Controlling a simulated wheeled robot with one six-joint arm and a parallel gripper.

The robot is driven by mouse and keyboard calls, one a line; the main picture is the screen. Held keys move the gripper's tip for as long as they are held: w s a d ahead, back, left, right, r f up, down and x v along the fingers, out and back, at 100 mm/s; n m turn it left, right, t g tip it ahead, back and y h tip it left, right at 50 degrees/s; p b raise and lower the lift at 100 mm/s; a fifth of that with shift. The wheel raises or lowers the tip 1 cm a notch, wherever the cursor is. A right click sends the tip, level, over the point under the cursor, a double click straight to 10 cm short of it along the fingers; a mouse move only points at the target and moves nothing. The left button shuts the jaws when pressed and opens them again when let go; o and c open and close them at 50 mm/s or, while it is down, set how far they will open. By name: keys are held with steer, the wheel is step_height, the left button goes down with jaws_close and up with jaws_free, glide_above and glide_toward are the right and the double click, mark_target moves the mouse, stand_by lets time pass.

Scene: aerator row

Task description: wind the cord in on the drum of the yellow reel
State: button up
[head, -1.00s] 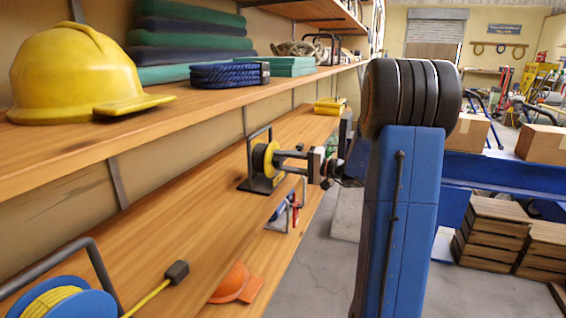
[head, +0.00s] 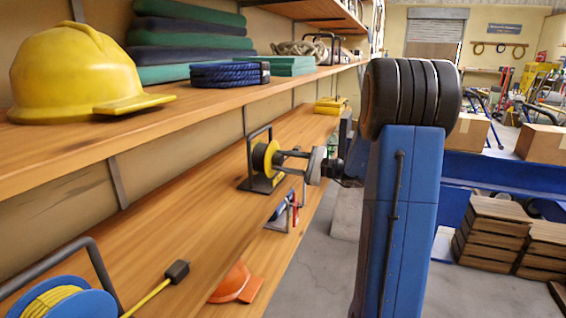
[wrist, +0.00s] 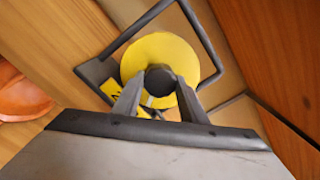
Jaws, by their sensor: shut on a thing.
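The yellow reel (head: 266,160) stands in a dark frame on the middle shelf in the head view. Its round yellow face (wrist: 158,52) fills the middle of the wrist view. My gripper (head: 284,161) reaches it from the right, its fingers pointing at that face. In the wrist view my gripper (wrist: 160,90) is shut on a dark round knob (wrist: 159,78) in front of the yellow face. The cord of this reel cannot be made out. Part of the face is hidden behind my fingers.
A blue reel (head: 88,304) with yellow cord and a dark plug (head: 177,271) lies nearer on the same shelf. A yellow hard hat (head: 75,72) is above.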

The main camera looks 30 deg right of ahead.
steer(key=m, duration=0.6)
steer(key=shift+f+m, duration=0.15)
steer(key=shift+m, duration=0.15)
steer(key=m, duration=0.5)
steer(key=shift+s+m, duration=0.1)
steer(key=shift+m, duration=0.2)
steer(key=o, duration=1.1)
steer(key=shift+c, duration=0.2)
steer(key=v, duration=1.7)
steer(key=shift+s, duration=0.2)
steer(key=shift+d, duration=0.1)
